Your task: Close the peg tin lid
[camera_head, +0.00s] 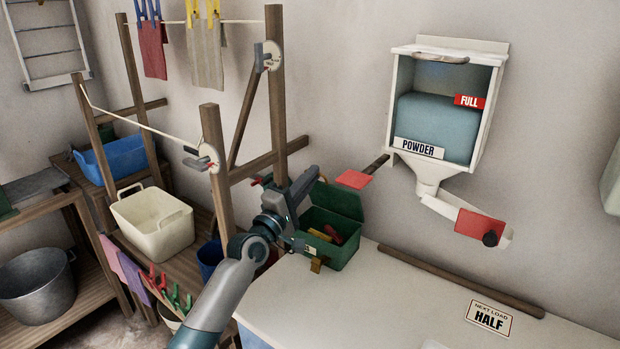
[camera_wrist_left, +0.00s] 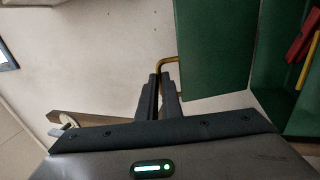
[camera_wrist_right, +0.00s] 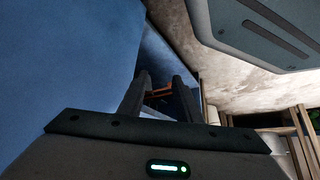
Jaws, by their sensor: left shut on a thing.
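The green peg tin (camera_head: 345,254) stands on the pale worktop with its lid (camera_head: 340,201) raised open. Red and yellow pegs (camera_head: 333,235) lie inside. In the left wrist view, the lid (camera_wrist_left: 215,48) has a bent brass handle (camera_wrist_left: 166,61) on its edge, and the tin's open inside shows at the right. My left gripper (camera_head: 309,180) is at the lid's left side; in its wrist view its fingers (camera_wrist_left: 160,83) are shut on the brass handle. My right gripper (camera_wrist_right: 161,80) is open, beside a blue surface, and out of the head view.
A powder dispenser (camera_head: 436,110) hangs on the wall, with a red-tagged lever (camera_head: 356,179) left of it. A wooden bar (camera_head: 455,279) and a "HALF" card (camera_head: 490,317) lie on the worktop (camera_head: 400,310). Wooden drying-frame posts (camera_head: 217,170) stand left of my left arm.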

